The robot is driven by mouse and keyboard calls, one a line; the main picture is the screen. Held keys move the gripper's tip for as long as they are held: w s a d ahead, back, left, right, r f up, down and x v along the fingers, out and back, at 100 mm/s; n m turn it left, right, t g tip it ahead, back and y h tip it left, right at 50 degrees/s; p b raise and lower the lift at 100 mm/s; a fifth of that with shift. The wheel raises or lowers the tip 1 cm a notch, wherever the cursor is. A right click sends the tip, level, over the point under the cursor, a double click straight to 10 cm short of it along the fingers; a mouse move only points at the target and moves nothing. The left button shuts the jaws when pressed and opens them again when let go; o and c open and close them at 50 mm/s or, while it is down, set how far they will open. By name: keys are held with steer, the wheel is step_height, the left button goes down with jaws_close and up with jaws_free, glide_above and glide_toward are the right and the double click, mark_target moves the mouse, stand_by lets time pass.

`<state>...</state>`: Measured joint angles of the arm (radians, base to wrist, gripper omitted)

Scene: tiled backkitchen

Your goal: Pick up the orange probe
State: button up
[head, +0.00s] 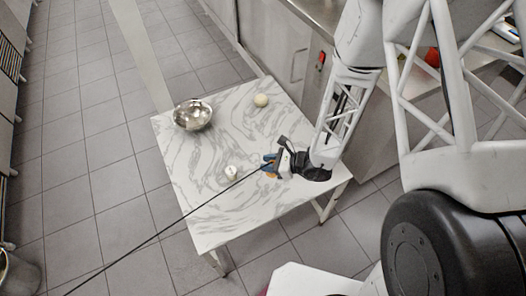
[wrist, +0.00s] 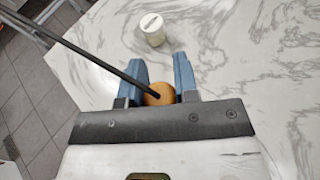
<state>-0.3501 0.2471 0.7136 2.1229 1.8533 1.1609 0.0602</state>
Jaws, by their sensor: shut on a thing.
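The orange probe (wrist: 158,95) shows in the wrist view as a rounded orange body between my blue fingers, partly hidden by the gripper's dark front plate. A long thin dark rod (wrist: 82,54) runs from it to the upper left. In the head view the rod (head: 160,231) stretches from my gripper (head: 268,163) past the table's front left edge. My gripper, also in the wrist view (wrist: 160,72), is shut on the probe near the table's right side. I cannot tell whether the probe touches the tabletop.
The marble-patterned table (head: 205,160) also holds a small white jar (head: 231,172) close left of my gripper, a shiny metal bowl (head: 192,115) at the back left and a cream ball (head: 261,100) at the back right. A counter (head: 318,12) stands behind.

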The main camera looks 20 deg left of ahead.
steer(key=s+d, duration=0.4)
steer(key=s, duration=0.1)
steer(key=shift+s+r, duration=0.35)
steer(key=shift+s, duration=0.05)
steer(key=shift+w, duration=0.15)
